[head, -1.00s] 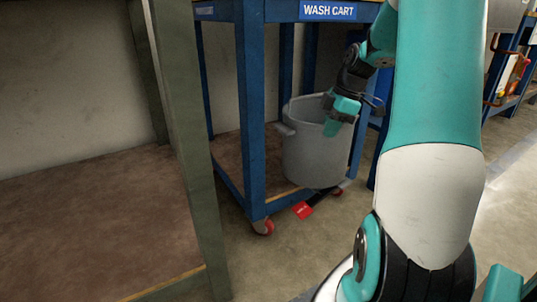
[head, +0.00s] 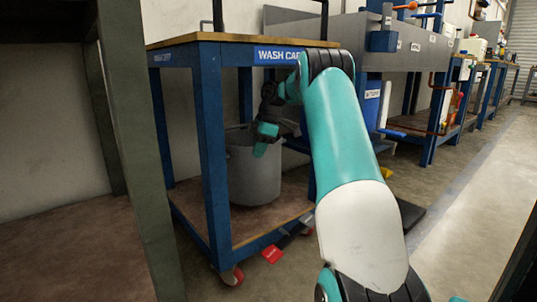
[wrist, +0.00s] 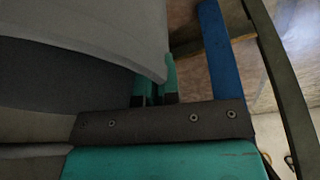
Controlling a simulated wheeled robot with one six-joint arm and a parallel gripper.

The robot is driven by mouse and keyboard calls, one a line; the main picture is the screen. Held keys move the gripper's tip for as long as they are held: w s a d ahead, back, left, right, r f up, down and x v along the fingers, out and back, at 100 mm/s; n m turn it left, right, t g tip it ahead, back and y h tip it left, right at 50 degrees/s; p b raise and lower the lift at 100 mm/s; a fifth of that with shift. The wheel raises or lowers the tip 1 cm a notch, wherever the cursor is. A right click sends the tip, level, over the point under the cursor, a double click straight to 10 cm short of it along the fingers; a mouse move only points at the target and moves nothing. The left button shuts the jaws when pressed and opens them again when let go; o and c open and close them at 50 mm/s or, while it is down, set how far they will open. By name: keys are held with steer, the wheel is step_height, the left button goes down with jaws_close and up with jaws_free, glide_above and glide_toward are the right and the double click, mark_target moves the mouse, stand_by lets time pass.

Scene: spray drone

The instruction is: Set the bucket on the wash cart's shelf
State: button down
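The grey bucket (head: 254,178) is upright inside the blue wash cart (head: 213,150), over its brown lower shelf (head: 240,226), behind the front edge. Its base is at or just above the shelf; I cannot tell whether it touches. My gripper (head: 265,139) is at the bucket's upper right rim, with teal fingers. In the wrist view, the bucket's grey wall (wrist: 85,30) fills the upper left. There the fingers (wrist: 155,92) are close together at the wall's edge, shut on it. The wall hides part of the fingers.
A dark green post and brown shelf (head: 70,250) stand close on the left. The cart's wooden top (head: 230,38) is above the bucket, and a front leg stands left of it. Floor is open at right.

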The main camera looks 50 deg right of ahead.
mark_target(254, 160)
steer(key=w+f+b, duration=0.2)
steer(key=f+b, duration=0.1)
steer(key=shift+w+d, duration=0.3)
stand_by(0.3)
steer(key=shift+f, duration=0.6)
steer(key=c, duration=1.6)
jaws_free()
steer(key=shift+s+f, duration=0.1)
steer(key=shift+f, duration=0.1)
steer(key=shift+o, duration=1.3)
steer(key=shift+r, duration=0.1)
